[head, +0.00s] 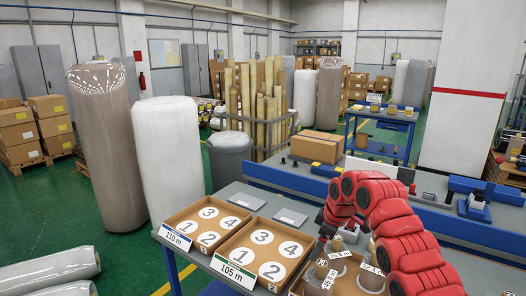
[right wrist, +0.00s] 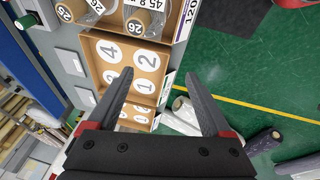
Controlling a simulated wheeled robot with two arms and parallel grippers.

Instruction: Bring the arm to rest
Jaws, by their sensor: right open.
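My right arm (head: 385,215) is red and arches in from the lower right of the head view, bending down over the workbench at the third box. My right gripper (right wrist: 159,74) is open in the right wrist view, with nothing between its two dark fingers. In that view, the fingers lie in front of an open cardboard box (right wrist: 131,45) with numbered circles on its floor. The gripper's tips cannot be made out clearly in the head view. My left gripper is in neither view.
Two cardboard boxes, labelled 110 m (head: 180,222) and 105 m (head: 222,253), hold numbered circles and no rolls. A third box (head: 343,284) holds wrapped rolls (head: 373,276) under my arm. A blue bench (head: 290,178) stands behind. Tall wrapped rolls stand left.

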